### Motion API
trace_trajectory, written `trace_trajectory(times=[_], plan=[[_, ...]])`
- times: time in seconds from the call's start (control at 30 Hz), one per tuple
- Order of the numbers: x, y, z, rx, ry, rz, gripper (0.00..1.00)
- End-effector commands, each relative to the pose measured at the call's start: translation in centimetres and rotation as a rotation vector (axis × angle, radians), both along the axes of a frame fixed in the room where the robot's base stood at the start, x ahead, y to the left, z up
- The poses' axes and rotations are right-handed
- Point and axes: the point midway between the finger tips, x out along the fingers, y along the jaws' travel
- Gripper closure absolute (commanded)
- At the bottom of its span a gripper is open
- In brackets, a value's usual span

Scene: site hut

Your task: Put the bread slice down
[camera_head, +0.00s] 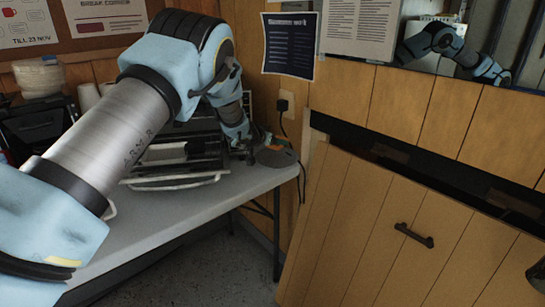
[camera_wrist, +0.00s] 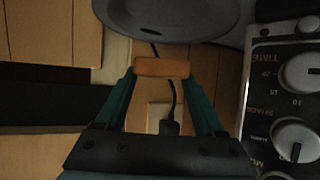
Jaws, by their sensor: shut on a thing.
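The bread slice (camera_wrist: 162,67) is an orange-brown strip between the two green fingertips of my gripper (camera_wrist: 161,72) in the wrist view. My gripper is shut on it. A grey plate (camera_wrist: 168,22) shows at the top of the wrist view, beyond the slice; the slice appears apart from it. In the head view the plate (camera_head: 277,156) lies at the right end of the table, with my gripper (camera_head: 266,142) at its left side. From these views I cannot tell how high the slice is above the table.
A toaster oven (camera_wrist: 292,110) with knobs stands close at the right in the wrist view; in the head view the oven (camera_head: 190,158) is partly behind my arm. The grey table (camera_head: 170,208) has bare room in front. A wall socket (camera_head: 284,106) and cable are behind the plate.

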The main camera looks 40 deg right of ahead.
Motion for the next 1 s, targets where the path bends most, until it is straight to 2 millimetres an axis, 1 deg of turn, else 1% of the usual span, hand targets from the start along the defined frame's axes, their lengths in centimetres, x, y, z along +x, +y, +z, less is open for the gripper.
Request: trace_trajectory(times=[0.03,0.07,0.23,0.4,0.5,0.77,0.9,0.93,1.0], plan=[[0.0,0.0,-0.9,0.002,0.000,0.000,0.83],[0.0,0.0,-1.3,0.002,0.000,0.001,0.83],[0.0,0.0,-2.8,0.001,0.000,0.000,0.83],[0.0,0.0,-5.3,0.002,0.000,0.001,0.83],[0.0,0.0,-6.2,0.001,-0.001,0.000,0.83],[0.1,0.0,-6.4,-0.002,-0.001,0.001,0.83],[0.1,0.0,-6.8,-0.001,0.000,0.002,0.83],[0.1,0.0,-6.7,-0.001,0.000,0.002,0.26],[0.1,0.0,-6.7,-0.001,0.000,0.002,0.18]])
